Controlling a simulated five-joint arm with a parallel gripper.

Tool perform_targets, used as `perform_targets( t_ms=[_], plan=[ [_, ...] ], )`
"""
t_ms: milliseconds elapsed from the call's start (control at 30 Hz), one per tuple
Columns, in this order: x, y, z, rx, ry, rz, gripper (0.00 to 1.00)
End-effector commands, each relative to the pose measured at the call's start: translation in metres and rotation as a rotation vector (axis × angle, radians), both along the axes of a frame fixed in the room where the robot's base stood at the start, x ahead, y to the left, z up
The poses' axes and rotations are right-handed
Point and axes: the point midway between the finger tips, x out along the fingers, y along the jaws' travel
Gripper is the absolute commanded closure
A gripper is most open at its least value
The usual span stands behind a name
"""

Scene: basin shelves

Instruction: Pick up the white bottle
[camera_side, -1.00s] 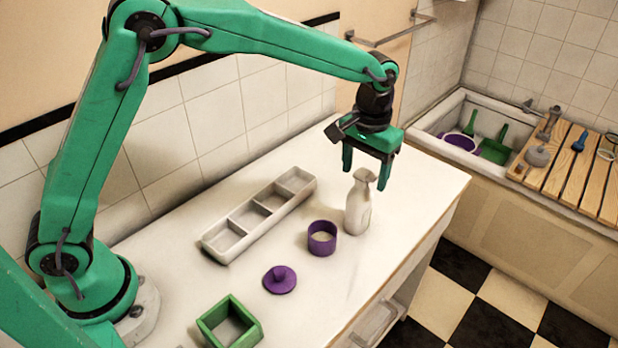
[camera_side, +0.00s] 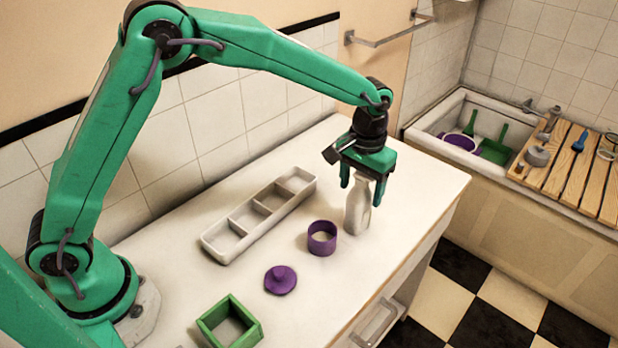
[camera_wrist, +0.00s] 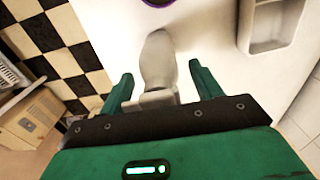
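The white bottle (camera_side: 357,208) stands upright on the white counter near its front edge, with its top hidden behind my gripper in the side view. My gripper (camera_side: 362,190) is above it, pointing down, with its green fingers on either side of the bottle's upper part. In the wrist view the bottle (camera_wrist: 158,62) lies between the two open fingers of my gripper (camera_wrist: 160,88). A gap shows between the bottle and each finger, narrower at the left fingertip.
A purple round container (camera_side: 322,238) stands close left of the bottle. A purple lid (camera_side: 280,280), a green square box (camera_side: 229,323) and a white compartment tray (camera_side: 258,215) are on the counter. A basin (camera_side: 463,120) and wooden slats (camera_side: 575,168) are at the right.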

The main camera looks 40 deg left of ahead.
Motion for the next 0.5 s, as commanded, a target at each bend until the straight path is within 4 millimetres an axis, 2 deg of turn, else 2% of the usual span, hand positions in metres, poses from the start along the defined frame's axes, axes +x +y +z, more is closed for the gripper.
perform_targets(
  t_ms=[33,300,500],
  plan=[
    [0.0000,0.0000,0.0001,0.000,0.000,0.000,0.46],
    [0.0000,0.0000,0.0001,0.000,0.000,0.000,0.99],
    [0.0002,0.0000,0.0005,0.000,-0.001,0.000,1.00]
  ],
)
